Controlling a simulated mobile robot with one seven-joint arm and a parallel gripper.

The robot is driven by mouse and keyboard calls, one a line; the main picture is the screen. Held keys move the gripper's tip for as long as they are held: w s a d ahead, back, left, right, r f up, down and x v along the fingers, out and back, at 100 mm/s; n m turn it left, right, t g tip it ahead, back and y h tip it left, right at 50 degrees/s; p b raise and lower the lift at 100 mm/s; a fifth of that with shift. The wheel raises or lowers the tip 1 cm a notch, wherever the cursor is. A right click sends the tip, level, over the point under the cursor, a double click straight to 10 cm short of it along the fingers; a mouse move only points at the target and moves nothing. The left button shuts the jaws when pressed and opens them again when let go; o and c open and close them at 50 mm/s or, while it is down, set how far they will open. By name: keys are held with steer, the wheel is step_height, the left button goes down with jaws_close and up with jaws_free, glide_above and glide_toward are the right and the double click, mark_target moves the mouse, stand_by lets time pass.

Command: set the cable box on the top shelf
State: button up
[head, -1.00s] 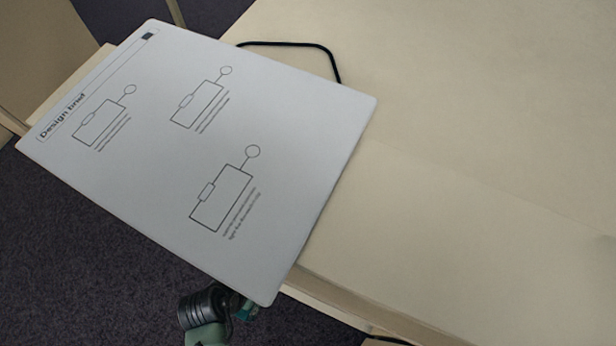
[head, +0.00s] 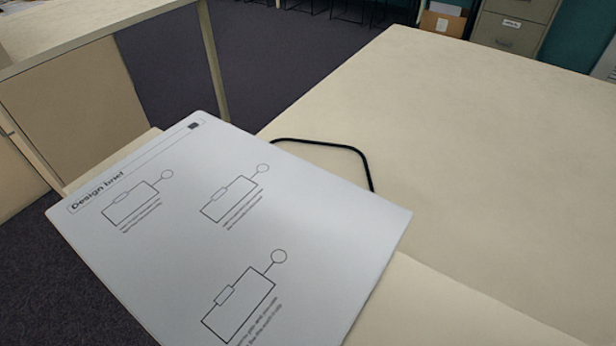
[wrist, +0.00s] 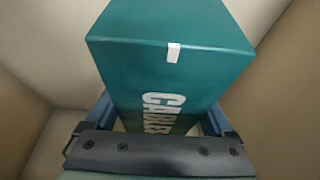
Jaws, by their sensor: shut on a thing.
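The cable box (wrist: 170,60) is a teal box with white "CABLES" lettering and a small white tab on its upper edge. It fills the middle of the wrist view. My gripper (wrist: 160,115) is shut on it, with one finger at each side. Part of the lettering is hidden behind the dark gripper body. Plain beige panels surround the box in that view; I cannot tell whether one is the top shelf. Neither the box nor my gripper shows in the head view.
A white "Design brief" board (head: 235,235) fills the head view's lower left and hides what lies behind it. A black wire loop (head: 325,145) stands behind it. The beige surface (head: 490,180) at right is bare. A cardboard box (head: 443,22) and filing cabinet (head: 510,30) stand far back.

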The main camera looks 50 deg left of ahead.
steer(key=shift+s+b+x, duration=0.2)
steer(key=shift+b+x, duration=0.1)
steer(key=shift+x, duration=0.55)
steer(key=shift+s+b+x, duration=0.15)
steer(key=shift+b+x, duration=0.1)
steer(key=shift+x, duration=0.6)
steer(key=shift+f, duration=0.15)
steer(key=o, duration=1.5)
steer(key=shift+d+f, duration=0.1)
steer(key=shift+r, duration=0.25)
steer(key=s+r, duration=0.1)
steer(key=s+r+p, duration=0.1)
steer(key=shift+s+d+r+p, duration=0.1)
steer(key=shift+d+r+p, duration=0.15)
steer(key=shift+r+p, duration=0.1)
steer(key=s, duration=0.3)
steer(key=s+d, duration=0.1)
steer(key=s, duration=0.3)
steer(key=s+d+p, duration=0.1)
steer(key=s, duration=0.2)
steer(key=shift+s+d+f, duration=0.1)
steer(key=shift+s+d, duration=0.15)
steer(key=shift+s, duration=0.1)
